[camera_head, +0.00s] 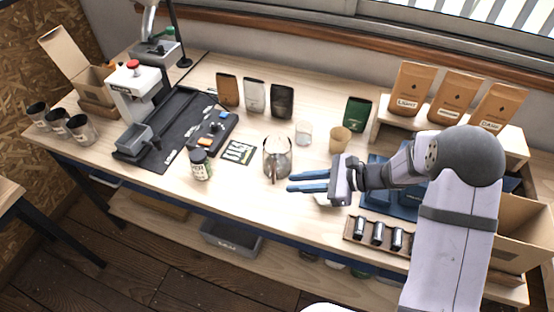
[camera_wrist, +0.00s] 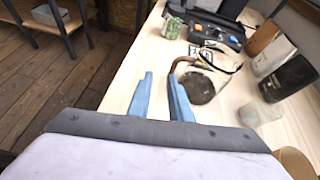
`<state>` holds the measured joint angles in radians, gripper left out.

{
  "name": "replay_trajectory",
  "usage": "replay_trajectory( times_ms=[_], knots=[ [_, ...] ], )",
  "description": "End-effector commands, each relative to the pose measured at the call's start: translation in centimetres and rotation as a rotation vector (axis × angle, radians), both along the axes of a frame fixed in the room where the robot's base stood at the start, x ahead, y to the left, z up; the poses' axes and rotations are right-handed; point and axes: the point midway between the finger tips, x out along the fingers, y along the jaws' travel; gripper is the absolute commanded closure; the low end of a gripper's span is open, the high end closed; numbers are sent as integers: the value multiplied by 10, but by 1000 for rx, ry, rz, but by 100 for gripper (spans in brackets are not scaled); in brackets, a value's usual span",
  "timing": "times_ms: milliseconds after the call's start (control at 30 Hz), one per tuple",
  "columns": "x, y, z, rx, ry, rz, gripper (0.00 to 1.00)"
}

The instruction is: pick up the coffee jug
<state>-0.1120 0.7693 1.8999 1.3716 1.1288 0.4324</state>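The coffee jug (camera_head: 277,158) is a glass vessel with a brown handle, standing upright near the middle of the workbench. My gripper (camera_head: 290,183) has blue fingers and is just right of the jug and nearer the front edge, apart from it in the head view. In the wrist view the jug (camera_wrist: 205,80) stands beyond the fingertips and slightly right, its curved brown handle (camera_wrist: 180,64) on the side facing the fingers. My gripper (camera_wrist: 160,80) is open, with a gap between the fingers and nothing in it.
A small glass (camera_head: 304,132) and a tan cup (camera_head: 340,140) stand behind and right of the jug. A labelled jar (camera_head: 200,164) and a card (camera_head: 239,152) are to its left. Several bags stand behind. A wooden rack of dark cylinders (camera_head: 377,234) lies at the front right.

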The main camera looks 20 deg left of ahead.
Motion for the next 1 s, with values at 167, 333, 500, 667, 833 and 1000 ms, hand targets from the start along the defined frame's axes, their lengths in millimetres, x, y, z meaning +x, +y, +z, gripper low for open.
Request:
replay_trajectory(
  times_ms=[167,333,500,667,833,1000],
  knots=[
    [21,13,-1,73,65,-90,82],
    [25,16,-1,88,77,-108,82],
    [24,26,-4,87,76,-105,82],
    [24,35,-9,86,75,-106,82],
    [24,37,-10,86,75,-106,82],
    [21,52,-15,84,77,-103,82]
  ],
)
